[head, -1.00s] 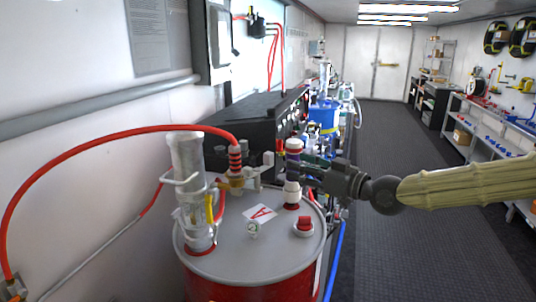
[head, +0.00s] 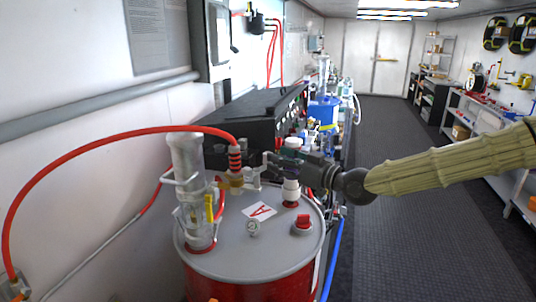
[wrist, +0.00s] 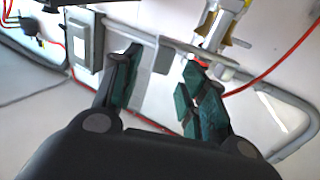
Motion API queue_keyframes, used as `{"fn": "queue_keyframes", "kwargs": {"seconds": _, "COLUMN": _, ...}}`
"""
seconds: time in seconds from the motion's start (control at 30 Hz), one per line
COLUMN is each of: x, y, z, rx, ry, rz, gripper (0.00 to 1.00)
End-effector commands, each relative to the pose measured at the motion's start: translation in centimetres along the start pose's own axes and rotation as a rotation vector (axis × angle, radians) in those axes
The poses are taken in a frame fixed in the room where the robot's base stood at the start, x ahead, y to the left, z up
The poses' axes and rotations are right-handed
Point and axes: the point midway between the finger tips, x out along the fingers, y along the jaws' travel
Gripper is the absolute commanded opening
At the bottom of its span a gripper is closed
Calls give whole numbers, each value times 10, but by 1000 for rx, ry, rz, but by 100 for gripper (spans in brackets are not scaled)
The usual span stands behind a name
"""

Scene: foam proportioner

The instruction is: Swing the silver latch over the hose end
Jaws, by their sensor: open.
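The red hose (head: 120,136) arches over to a coiled red hose end with a brass fitting (head: 236,180) above the drum. What appears to be the silver latch (head: 256,169) is a grey metal piece just right of the fitting. In the wrist view a silver bar with a short tab (wrist: 164,58) shows between and beyond the fingertips, and the brass fitting (wrist: 229,14) is at the top. My gripper (head: 277,163) is right of the latch, in front of the white post. Its green-padded fingers (wrist: 162,70) are apart, with no clear contact on the bar.
The red drum's grey lid (head: 235,262) carries a white post (head: 291,190), a red cap (head: 303,222), and a tall clear cylinder (head: 188,160) at left. A black cabinet (head: 240,122) stands behind. The floor aisle (head: 400,150) at right is clear.

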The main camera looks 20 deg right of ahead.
Motion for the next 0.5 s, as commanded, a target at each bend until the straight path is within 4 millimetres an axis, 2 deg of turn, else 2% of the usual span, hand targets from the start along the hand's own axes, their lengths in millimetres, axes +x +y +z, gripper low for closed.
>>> {"fn": "queue_keyframes", "kwargs": {"seconds": 0.5, "x": 42, "y": 0, "z": -1, "rx": -1, "ry": -1, "rz": 0, "gripper": 43}}
